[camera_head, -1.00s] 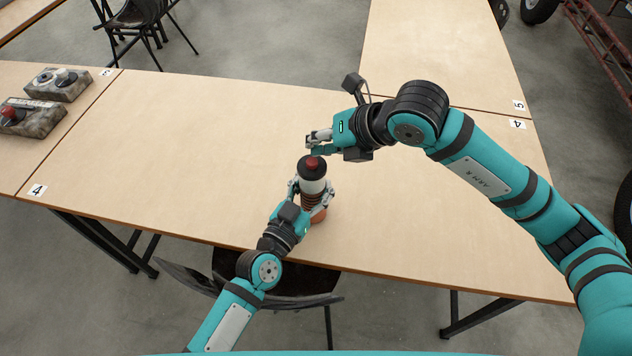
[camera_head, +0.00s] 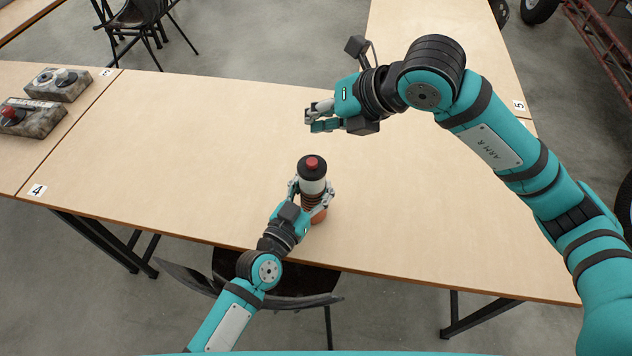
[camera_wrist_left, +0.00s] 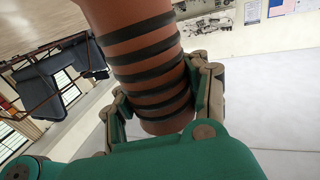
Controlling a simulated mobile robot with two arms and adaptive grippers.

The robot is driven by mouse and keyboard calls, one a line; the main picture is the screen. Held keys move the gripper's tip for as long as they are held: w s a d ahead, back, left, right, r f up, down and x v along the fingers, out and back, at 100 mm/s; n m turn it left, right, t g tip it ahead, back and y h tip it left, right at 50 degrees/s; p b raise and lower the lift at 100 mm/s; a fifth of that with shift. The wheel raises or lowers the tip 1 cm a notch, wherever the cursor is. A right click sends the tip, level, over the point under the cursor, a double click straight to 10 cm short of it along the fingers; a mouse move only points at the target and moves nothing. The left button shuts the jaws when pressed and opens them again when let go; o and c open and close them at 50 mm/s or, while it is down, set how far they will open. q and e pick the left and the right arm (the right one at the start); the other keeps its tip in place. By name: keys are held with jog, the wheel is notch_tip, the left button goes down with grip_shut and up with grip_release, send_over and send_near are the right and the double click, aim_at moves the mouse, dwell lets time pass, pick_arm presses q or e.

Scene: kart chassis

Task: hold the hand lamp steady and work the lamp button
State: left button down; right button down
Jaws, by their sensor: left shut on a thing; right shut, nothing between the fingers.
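My left gripper (camera_head: 309,195) is shut around the grip. In the left wrist view the fingers close around the black-ringed brown grip (camera_wrist_left: 150,65). My right gripper (camera_head: 312,117) is shut and empty, above and behind the lamp in the head view, clear of the button.
The wooden table (camera_head: 200,150) is mostly clear around the lamp. Two control boxes, one with a red knob (camera_head: 30,116) and one with a grey knob (camera_head: 58,84), sit at the far left. A chair (camera_head: 285,285) stands at the front edge.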

pick_arm(q)
jog(key=c, duration=0.5)
grip_release()
jog(key=shift+r, duration=0.1)
jog(key=shift+c, duration=0.2)
jog(key=shift+s, duration=0.1)
jog(key=v, duration=1.1)
jog(key=shift+s+a, duration=0.2)
jog(key=shift+s, duration=0.15)
jog(key=shift+d, duration=0.1)
